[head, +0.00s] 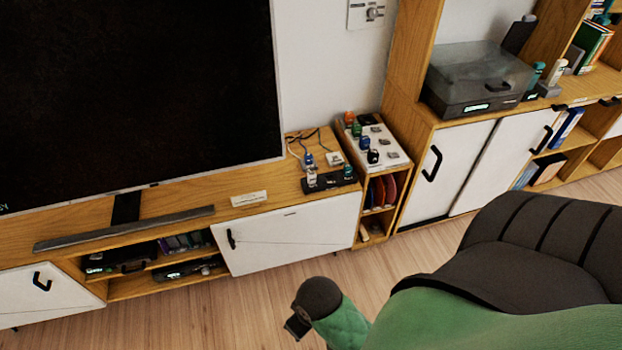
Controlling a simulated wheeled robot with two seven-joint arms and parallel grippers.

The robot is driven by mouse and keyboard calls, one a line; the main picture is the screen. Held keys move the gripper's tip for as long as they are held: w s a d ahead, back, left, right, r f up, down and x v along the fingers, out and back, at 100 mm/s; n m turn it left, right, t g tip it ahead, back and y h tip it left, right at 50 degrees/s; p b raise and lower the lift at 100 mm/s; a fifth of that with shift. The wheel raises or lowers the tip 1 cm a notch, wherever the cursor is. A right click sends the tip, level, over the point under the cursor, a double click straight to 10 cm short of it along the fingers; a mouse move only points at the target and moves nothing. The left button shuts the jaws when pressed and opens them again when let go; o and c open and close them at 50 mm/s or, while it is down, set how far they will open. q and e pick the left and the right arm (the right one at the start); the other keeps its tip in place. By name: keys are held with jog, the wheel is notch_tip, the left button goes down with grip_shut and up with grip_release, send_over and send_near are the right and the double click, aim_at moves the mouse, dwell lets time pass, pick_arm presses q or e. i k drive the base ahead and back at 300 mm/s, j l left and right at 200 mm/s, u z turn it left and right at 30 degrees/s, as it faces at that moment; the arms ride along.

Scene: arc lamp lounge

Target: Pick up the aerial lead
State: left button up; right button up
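Thin dark cables (303,139) loop over the wooden TV cabinet top, just right of the screen. They run near a small blue-and-white plug (309,160) and a white plug (335,159) by a black power strip (330,181). I cannot tell which of these, if any, is the aerial lead; they are too small to read. Neither of my grippers can be made out in the head view, and nothing is seen holding a cable.
A large television (140,90) and a soundbar (125,228) fill the left. A white panel with coloured plugs (375,145) tops the narrow shelf unit. A turntable (478,85) stands further right. Dark-and-green padded shapes (540,245) fill the lower right; bare floor lies left of them.

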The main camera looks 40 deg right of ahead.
aim_at(311, 176)
jog(key=z, duration=1.3)
